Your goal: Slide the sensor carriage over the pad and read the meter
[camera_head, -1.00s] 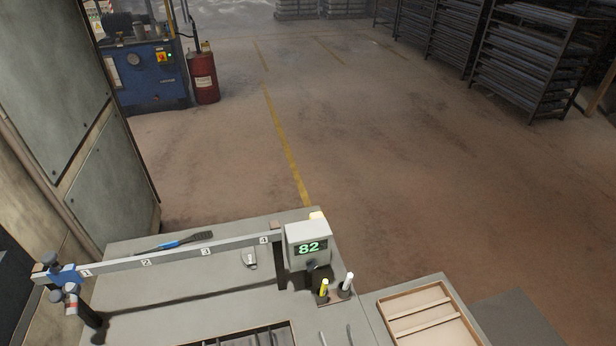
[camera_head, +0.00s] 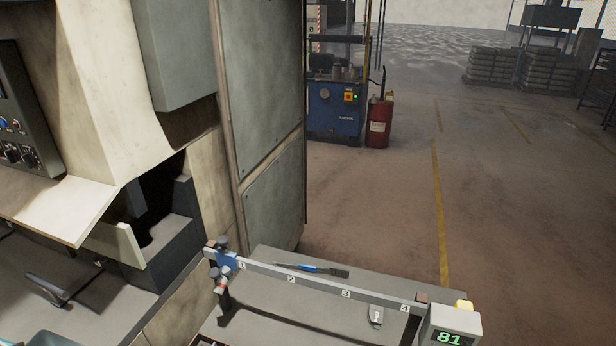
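The blue sensor carriage (camera_head: 228,261) sits at the left end of a grey rail (camera_head: 320,284), just left of the mark 1. The rail carries the marks 1 to 4 and spans a grey bench. The meter (camera_head: 450,328), a pale box with a green display, stands at the rail's right end and is cut by the bottom edge. Its display reads 81. I cannot make out a brake pad under the rail. Neither of my grippers is in view.
A blue-handled brush (camera_head: 310,269) lies behind the rail, and a small metal piece (camera_head: 376,316) lies near mark 4. A large machine with an open chute (camera_head: 160,235) stands left. A blue cabinet (camera_head: 334,112) and red drum (camera_head: 379,124) stand behind on open floor.

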